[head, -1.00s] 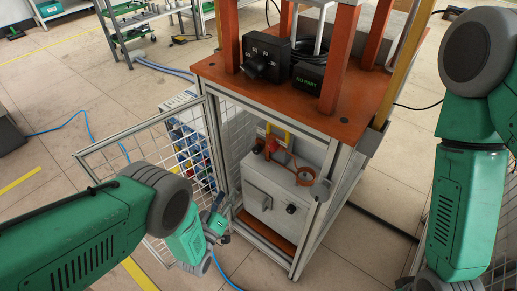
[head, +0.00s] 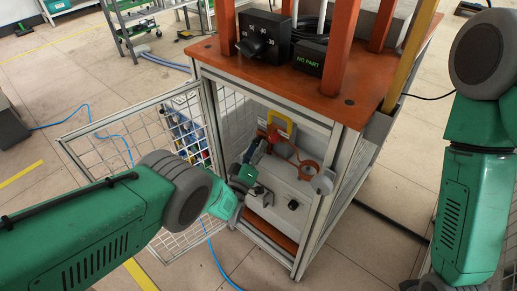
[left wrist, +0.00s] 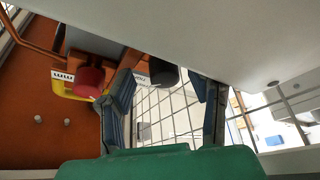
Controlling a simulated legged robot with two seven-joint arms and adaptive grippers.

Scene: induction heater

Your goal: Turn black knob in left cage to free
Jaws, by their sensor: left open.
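My left gripper (head: 250,158) reaches into the open left cage above the grey box (head: 262,212). In the left wrist view its two fingers (left wrist: 166,98) are apart and nothing is held. A black knob (left wrist: 164,75) shows between and beyond the fingertips, partly cut off by a grey surface; I cannot tell if either finger touches it. A red knob (left wrist: 90,80) is left of the fingers, by a yellow bracket (left wrist: 72,87). In the head view a small black knob (head: 293,205) is on the box front. My right gripper is not in view.
The mesh door (head: 105,135) stands open to the left. Cage posts (head: 322,205) frame the opening. The orange tabletop (head: 260,75) above carries a dial unit and a "NO PART" display (head: 308,59).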

